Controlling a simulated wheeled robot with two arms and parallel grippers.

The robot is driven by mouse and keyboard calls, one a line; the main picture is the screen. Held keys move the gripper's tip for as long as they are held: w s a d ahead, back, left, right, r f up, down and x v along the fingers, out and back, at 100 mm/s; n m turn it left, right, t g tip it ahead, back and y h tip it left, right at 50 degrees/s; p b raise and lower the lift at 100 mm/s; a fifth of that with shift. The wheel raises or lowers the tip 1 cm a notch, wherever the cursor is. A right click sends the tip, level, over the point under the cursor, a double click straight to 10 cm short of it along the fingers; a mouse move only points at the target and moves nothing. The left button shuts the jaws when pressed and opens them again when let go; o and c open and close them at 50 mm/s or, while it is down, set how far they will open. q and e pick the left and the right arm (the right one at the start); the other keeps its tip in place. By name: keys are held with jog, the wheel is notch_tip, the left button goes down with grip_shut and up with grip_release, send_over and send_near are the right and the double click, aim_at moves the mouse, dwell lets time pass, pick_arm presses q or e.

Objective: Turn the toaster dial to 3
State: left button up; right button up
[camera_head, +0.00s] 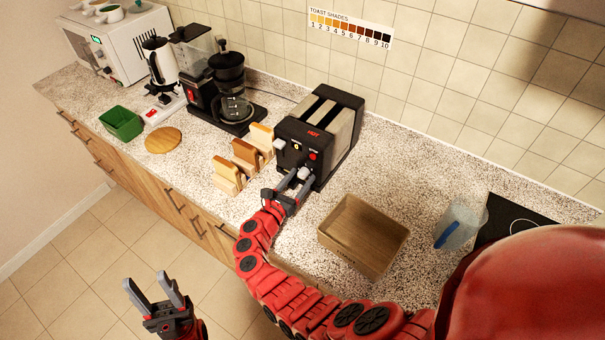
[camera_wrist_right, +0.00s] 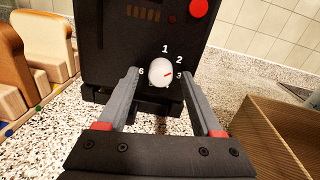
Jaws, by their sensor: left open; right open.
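The black and silver toaster (camera_head: 291,131) stands on the counter, and its dark front fills the upper part of the right wrist view (camera_wrist_right: 115,40). Its white dial (camera_wrist_right: 159,71) is low on that front, with numbers 1, 2, 3 and 6 readable around it. The dial's red mark is on its right side, pointing toward the 3. My right gripper (camera_wrist_right: 160,92) is open, with one finger on each side of the dial; a gap shows between fingers and dial. My left gripper (camera_head: 149,284) is open and empty, over the floor in front of the cabinets.
Bread slices in holders (camera_head: 244,155) stand left of the toaster. An empty wooden box (camera_head: 362,237) sits to the right of my right gripper. A coffee maker (camera_head: 229,70) and green bin (camera_head: 121,123) are further left. A toast shade chart (camera_head: 350,29) hangs behind.

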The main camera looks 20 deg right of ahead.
jog(key=shift+s+a+r, duration=0.1)
jog(key=shift+s, duration=0.05)
jog(key=shift+c, duration=0.9)
grip_shut()
jog(key=shift+m, duration=0.3)
jog(key=m+b, duration=0.2)
jog(key=shift+f+m, duration=0.2)
jog(key=shift+m, duration=0.2)
jog(key=m+b, duration=0.4)
jog(key=shift+b, duration=0.35)
jog(key=shift+r+m+b, duration=0.15)
jog(key=shift+m+b, duration=1.2)
jog(key=shift+m, duration=0.05)
